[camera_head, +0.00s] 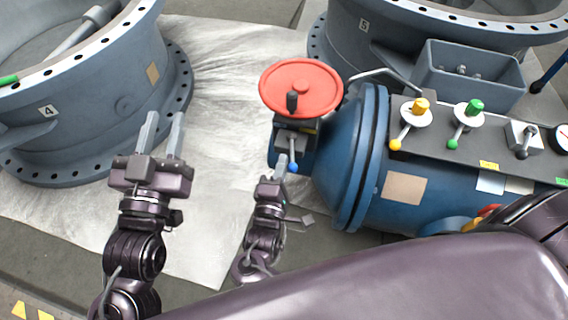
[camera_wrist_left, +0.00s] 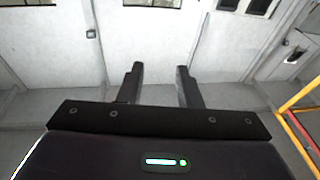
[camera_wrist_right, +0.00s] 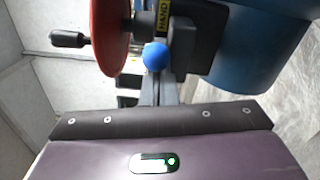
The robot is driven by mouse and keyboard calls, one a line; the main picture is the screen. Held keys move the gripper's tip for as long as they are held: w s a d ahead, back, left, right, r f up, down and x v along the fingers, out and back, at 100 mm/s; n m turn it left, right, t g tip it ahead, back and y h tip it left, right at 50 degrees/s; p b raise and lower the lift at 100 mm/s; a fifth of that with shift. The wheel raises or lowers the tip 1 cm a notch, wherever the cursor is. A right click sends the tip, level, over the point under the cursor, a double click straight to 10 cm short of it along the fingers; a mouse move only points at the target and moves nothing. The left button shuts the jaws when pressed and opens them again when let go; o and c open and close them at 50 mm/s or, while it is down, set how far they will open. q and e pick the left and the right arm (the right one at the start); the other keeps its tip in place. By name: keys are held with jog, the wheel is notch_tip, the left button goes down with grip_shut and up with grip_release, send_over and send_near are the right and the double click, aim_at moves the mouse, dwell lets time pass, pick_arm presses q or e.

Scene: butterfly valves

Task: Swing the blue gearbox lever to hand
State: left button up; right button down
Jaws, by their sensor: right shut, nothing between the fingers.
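The gearbox lever ends in a blue ball knob (camera_head: 292,168) and hangs below the red handwheel (camera_head: 300,88). In the right wrist view the blue knob (camera_wrist_right: 155,56) is just at the tips of my right gripper (camera_wrist_right: 158,84); I cannot tell whether they touch. A yellow label reading HAND (camera_wrist_right: 163,18) shows beyond the knob. In the head view my right gripper (camera_head: 281,162) is beside the knob, on its left, shut and empty. My left gripper (camera_head: 164,132) is open and empty over the pale sheet, and its spread fingers show in the left wrist view (camera_wrist_left: 158,85).
A blue actuator body (camera_head: 350,160) lies right of the handwheel. Its dark panel carries a yellow-knobbed lever (camera_head: 395,144), a green-knobbed lever (camera_head: 453,143) and a gauge (camera_head: 562,138). Big flanged valve bodies stand left (camera_head: 110,110) and behind (camera_head: 350,40). The pale sheet (camera_head: 225,80) between them is clear.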

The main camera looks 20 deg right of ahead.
pick_arm(q)
jog(key=s+f+g+y+p, duration=0.4)
jog(key=f+g, duration=0.5)
jog(key=f, duration=0.8)
pick_arm(e)
jog(key=n+y+p, duration=0.1)
jog(key=d+n+t+y+p, duration=0.1)
jog(key=y+p, duration=0.1)
jog(key=s+d+n+t+y+p, duration=0.1)
jog(key=shift+r, duration=0.2)
pick_arm(q)
jog(key=s+a+f+g+y, duration=0.3)
jog(key=s+a+f+g, duration=0.2)
jog(key=s, duration=0.5)
jog(key=a+g, duration=0.2)
jog(key=a, duration=0.1)
jog(key=shift+f+n+g, duration=0.3)
jog(key=shift+n, duration=0.1)
pick_arm(e)
jog(key=shift+s+d+f+y, duration=0.1)
jog(key=shift+f+y, duration=0.1)
jog(key=shift+y, duration=0.1)
